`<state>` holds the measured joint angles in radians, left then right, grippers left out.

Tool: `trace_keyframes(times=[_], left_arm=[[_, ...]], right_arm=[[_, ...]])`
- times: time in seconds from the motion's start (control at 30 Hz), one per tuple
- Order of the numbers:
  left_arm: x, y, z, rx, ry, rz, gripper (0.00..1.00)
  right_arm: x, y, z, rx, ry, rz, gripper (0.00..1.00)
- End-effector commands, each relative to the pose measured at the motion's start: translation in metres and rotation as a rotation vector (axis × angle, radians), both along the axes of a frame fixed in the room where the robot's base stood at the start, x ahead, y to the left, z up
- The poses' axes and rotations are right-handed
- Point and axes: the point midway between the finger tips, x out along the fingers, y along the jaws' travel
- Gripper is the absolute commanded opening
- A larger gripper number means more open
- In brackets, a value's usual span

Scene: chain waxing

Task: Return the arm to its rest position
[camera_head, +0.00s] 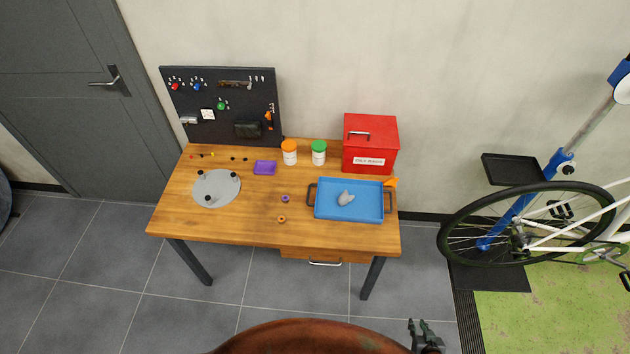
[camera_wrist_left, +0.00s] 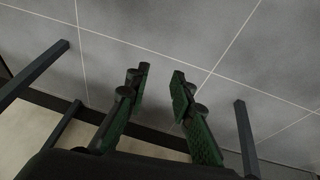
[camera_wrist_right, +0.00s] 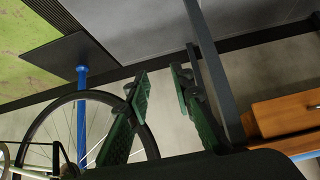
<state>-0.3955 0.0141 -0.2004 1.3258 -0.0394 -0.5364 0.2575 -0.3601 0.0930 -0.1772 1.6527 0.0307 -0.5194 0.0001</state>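My right gripper (camera_head: 424,334) shows at the bottom edge of the head view, in front of the workbench and well clear of it. In the right wrist view its fingers (camera_wrist_right: 157,82) are apart with nothing between them. My left gripper is outside the head view. In the left wrist view its fingers (camera_wrist_left: 158,80) are apart and empty, over grey floor tiles. The wooden workbench (camera_head: 240,228) stands ahead, and neither gripper touches it.
On the bench are a blue tray (camera_head: 328,211) holding a grey lump (camera_head: 346,198), a red box (camera_head: 370,135), two jars, a purple box (camera_head: 265,168) and a grey disc (camera_head: 228,194). A bicycle wheel (camera_head: 447,222) and blue stand (camera_head: 516,208) are right. Floor before the bench is clear.

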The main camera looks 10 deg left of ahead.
Motion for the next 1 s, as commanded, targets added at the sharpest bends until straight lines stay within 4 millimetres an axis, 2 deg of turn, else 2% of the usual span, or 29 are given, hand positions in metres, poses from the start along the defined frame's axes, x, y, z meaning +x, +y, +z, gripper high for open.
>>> trace_keyframes(times=[0.27, 0.37, 0.47, 0.57, 0.6, 0.67, 0.8, 0.9, 1.0], left_arm=[[-0.003, -0.003, -0.002, -0.003, 0.006, -0.001, 0.22], [-0.011, -0.001, -0.011, 0.004, 0.019, -0.013, 0.22], [-0.031, 0.004, -0.029, 0.017, 0.05, -0.041, 0.22], [-0.061, 0.013, -0.053, 0.037, 0.091, -0.08, 0.22], [-0.074, 0.017, -0.062, 0.046, 0.111, -0.099, 0.22], [-0.095, 0.023, -0.075, 0.057, 0.137, -0.125, 0.22], [-0.143, 0.04, -0.1, 0.084, 0.199, -0.183, 0.22], [-0.176, 0.053, -0.112, 0.1, 0.238, -0.22, 0.22], [-0.201, 0.063, -0.12, 0.113, 0.268, -0.249, 0.22]], right_arm=[[-0.003, -0.003, -0.003, 0.0, 0.006, -0.007, 0.22], [-0.015, -0.005, -0.022, -0.004, 0.037, -0.007, 0.22], [-0.042, -0.007, -0.062, -0.011, 0.103, -0.006, 0.22], [-0.086, -0.01, -0.115, -0.023, 0.199, -0.002, 0.22], [-0.107, -0.012, -0.135, -0.028, 0.237, 0.0, 0.22], [-0.14, -0.015, -0.164, -0.036, 0.297, 0.002, 0.22], [-0.225, -0.022, -0.219, -0.054, 0.436, 0.011, 0.22], [-0.283, -0.028, -0.245, -0.067, 0.525, 0.017, 0.22], [-0.331, -0.033, -0.261, -0.077, 0.596, 0.023, 0.22]])
